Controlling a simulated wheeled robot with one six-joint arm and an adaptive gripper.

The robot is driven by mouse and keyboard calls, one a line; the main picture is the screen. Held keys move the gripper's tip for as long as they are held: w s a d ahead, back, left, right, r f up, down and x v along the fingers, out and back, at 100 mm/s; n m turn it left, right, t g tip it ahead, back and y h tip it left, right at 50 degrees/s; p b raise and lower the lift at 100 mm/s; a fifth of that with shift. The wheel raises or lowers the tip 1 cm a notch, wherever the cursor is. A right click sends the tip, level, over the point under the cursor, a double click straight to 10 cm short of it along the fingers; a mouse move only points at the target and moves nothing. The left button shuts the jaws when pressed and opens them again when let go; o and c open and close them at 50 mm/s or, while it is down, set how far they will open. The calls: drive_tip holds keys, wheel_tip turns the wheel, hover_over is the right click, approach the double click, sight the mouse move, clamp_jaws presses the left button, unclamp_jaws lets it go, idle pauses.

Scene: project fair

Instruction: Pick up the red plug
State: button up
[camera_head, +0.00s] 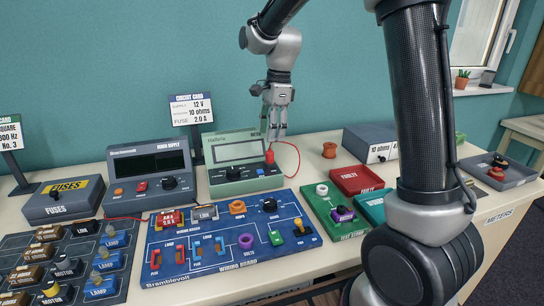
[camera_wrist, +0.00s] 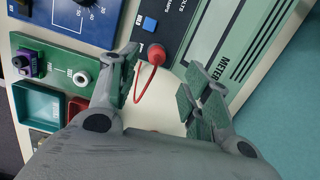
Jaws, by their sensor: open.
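The red plug (camera_head: 270,157) stands at the right side of the green meter (camera_head: 241,162), with a red lead curving from it. In the wrist view the plug (camera_wrist: 156,53) shows as a red round top with a tapered end, just past the gap between my fingers. My gripper (camera_head: 275,132) hangs close above the plug in the head view, fingers pointing down. In the wrist view my gripper (camera_wrist: 167,76) is open, with nothing between its pads. Whether the plug is seated in a socket is hard to tell.
A dark bench supply (camera_head: 148,172) stands left of the meter. A blue wiring board (camera_head: 232,243) lies in front. A green test board (camera_head: 337,212), red tray (camera_head: 356,180) and orange spool (camera_head: 329,150) are to the right. A teal wall (camera_head: 130,70) rises behind.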

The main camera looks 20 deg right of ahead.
sight(270, 152)
drive_tip(key=shift+m, duration=0.4)
drive_tip(key=shift+f, duration=0.3)
drive_tip(key=f, duration=0.7)
drive_tip(key=shift+s+a, duration=0.2)
drive_tip(key=shift+a, duration=0.2)
clamp_jaws()
